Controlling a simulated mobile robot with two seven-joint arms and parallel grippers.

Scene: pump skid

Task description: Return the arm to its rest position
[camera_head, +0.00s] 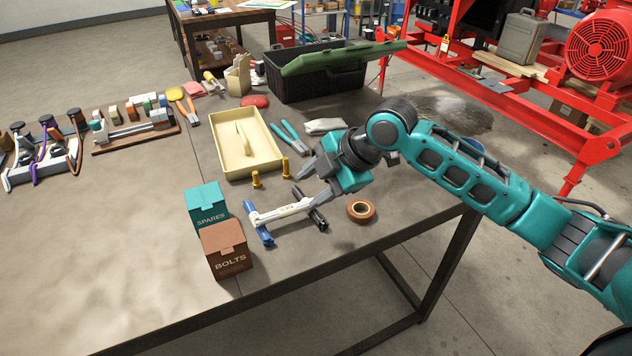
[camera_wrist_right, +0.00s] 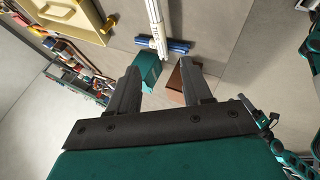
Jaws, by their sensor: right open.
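My right arm comes in from the right in the head view. Its gripper (camera_head: 312,182) is over the front right part of the table, above a white bar with blue and dark ends (camera_head: 280,212). The jaws are open with nothing between them. In the wrist view the two fingers (camera_wrist_right: 158,75) stand apart, and the teal box (camera_wrist_right: 146,68) and brown box (camera_wrist_right: 184,80) show beyond them. The white bar also shows there (camera_wrist_right: 156,22), apart from the fingers.
A SPARES box (camera_head: 206,208) and a BOLTS box (camera_head: 227,252) stand at the front. A black crate (camera_head: 318,82) is behind. The left front table is clear.

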